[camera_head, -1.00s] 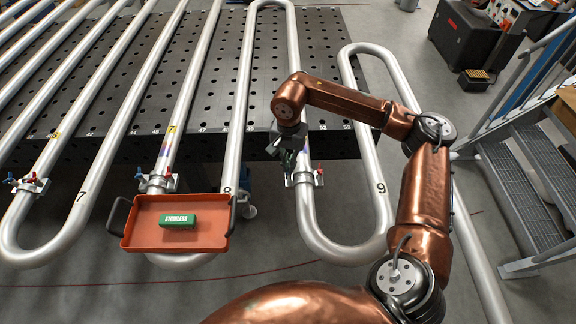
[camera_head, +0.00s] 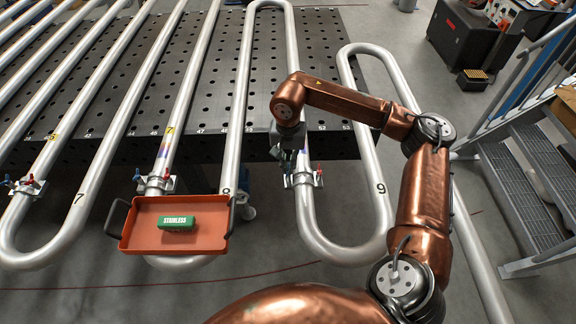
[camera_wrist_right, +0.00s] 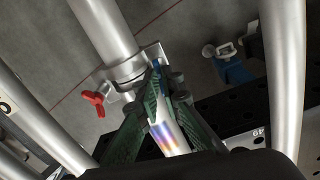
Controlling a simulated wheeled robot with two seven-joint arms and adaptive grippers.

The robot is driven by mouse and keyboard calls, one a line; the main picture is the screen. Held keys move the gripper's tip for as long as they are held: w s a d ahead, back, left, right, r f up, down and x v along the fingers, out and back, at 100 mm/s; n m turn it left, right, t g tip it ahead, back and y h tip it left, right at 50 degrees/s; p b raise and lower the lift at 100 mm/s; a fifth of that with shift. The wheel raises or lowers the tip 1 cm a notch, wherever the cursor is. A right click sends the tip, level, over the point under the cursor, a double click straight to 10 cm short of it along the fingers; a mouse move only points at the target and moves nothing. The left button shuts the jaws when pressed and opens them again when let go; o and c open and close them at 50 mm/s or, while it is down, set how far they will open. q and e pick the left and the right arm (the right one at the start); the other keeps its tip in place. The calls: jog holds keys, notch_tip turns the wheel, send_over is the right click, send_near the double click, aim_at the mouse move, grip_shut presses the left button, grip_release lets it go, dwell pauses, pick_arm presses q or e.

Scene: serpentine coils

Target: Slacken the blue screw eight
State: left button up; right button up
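The clamp (camera_head: 303,179) on the pipe bend between the marks 8 and 9 has a red wing screw (camera_head: 319,177) on its right side. That red screw shows at the left in the right wrist view (camera_wrist_right: 95,100). My right gripper (camera_head: 287,160) is at the clamp's left side and covers the blue screw's place. In the right wrist view its green fingers (camera_wrist_right: 164,88) converge on the clamp beside the pipe. A thin bluish sliver shows by the tips, but whether they grip the screw is unclear. My left gripper is out of view.
An orange tray (camera_head: 140,240) with a green box marked STAINLESS (camera_head: 177,223) is at the lower left. Another clamp (camera_head: 155,184), with blue and red screws, stands behind it. Pipes run over a perforated black table (camera_head: 330,60). Metal stairs (camera_head: 520,180) are at the right.

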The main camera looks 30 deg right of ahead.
jog(key=shift+o, duration=1.3)
jog(key=shift+s+f, duration=0.1)
jog(key=shift+f, duration=0.2)
jog(key=shift+r, duration=0.15)
notch_tip(320, 180, up, 12)
